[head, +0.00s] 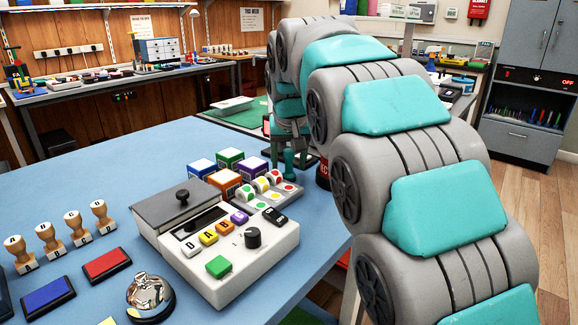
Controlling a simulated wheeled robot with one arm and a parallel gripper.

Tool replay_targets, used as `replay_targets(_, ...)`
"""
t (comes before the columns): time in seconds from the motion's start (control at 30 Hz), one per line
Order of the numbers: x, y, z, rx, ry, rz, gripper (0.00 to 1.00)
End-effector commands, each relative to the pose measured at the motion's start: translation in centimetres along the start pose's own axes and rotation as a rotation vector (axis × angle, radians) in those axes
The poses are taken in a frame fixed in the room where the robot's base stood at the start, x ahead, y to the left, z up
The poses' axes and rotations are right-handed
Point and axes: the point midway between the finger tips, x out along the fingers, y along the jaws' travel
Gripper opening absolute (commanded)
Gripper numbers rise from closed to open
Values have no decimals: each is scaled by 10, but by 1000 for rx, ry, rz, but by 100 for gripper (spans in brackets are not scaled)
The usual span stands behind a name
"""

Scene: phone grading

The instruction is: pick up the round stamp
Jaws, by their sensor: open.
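A small teal knob-handled thing (289,165), probably the round stamp, stands upright near the table's far right edge. My gripper (290,152) hangs from the arm's far end right at it, with its dark jaws open. The gripper and the knob overlap in this view, so I cannot tell whether a jaw touches it. Its base is partly hidden behind the tray of coloured dots. Several wooden-handled letter stamps (77,226) stand in a row at the left.
A grey-white button box (272,243) with a lidded bin (181,208) fills the table's middle. Coloured cubes (224,181) and a dot-sticker tray (271,190) are close to the gripper. A blue pad (48,296), red pad (107,264) and bell (150,297) lie in front.

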Motion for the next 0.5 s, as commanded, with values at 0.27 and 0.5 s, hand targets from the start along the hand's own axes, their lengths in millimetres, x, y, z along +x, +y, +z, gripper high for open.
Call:
replay_targets(0.27,0,0,0,0,0,0,44)
replay_targets(0.5,0,0,0,0,0,0,17)
